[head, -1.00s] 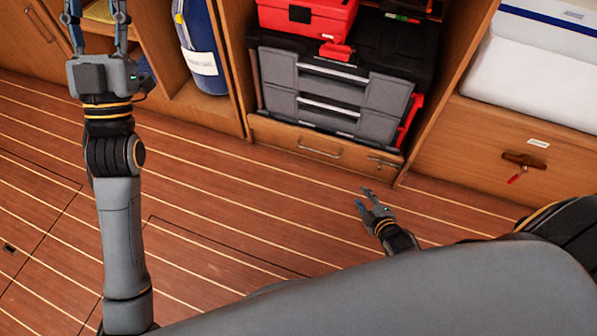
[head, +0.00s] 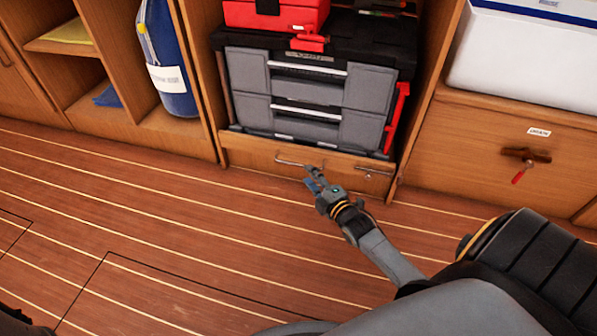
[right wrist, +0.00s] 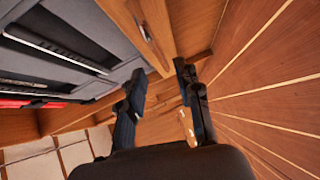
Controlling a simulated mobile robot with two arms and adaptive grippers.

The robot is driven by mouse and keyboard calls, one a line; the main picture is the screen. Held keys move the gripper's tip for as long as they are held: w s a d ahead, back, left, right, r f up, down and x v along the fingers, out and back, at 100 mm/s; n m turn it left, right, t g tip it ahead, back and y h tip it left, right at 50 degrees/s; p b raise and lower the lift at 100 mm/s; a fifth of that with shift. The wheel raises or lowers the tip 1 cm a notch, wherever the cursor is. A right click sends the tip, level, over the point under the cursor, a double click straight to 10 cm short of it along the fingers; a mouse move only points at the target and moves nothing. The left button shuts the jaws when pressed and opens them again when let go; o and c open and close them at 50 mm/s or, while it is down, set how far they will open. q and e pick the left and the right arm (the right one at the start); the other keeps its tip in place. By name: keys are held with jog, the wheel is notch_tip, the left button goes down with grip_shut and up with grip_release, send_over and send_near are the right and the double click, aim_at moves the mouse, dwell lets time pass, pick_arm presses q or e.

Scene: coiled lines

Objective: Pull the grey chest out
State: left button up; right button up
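The grey chest (head: 310,105), a black-framed box with two grey drawers and pale bar handles, stands in a wooden bay in the head view. It also fills the upper left of the right wrist view (right wrist: 75,25). My right gripper (head: 312,178) is just in front of the wooden panel below the chest, close to that panel's metal handle (head: 298,162). In the right wrist view its two fingers (right wrist: 160,78) are apart with nothing held between them. Whether a fingertip touches the panel is unclear. My left gripper is out of view.
A red toolbox (head: 275,14) sits on the chest's black top. A red bracket (head: 396,115) is at its right side. A latch (head: 371,171) is on the low panel. A white cooler (head: 530,55) stands at right. The plank floor (head: 150,225) in front is clear.

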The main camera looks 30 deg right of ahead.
aim_at(301, 166)
jog(key=w+b, duration=0.1)
jog(key=w, duration=0.1)
jog(key=w+b, duration=0.1)
jog(key=w, duration=0.1)
jog(key=w+f+b, duration=0.1)
jog(key=w, duration=0.2)
jog(key=shift+d+f+b, duration=0.1)
jog(key=shift+d+b, duration=0.15)
jog(key=shift+b, duration=0.15)
grip_shut()
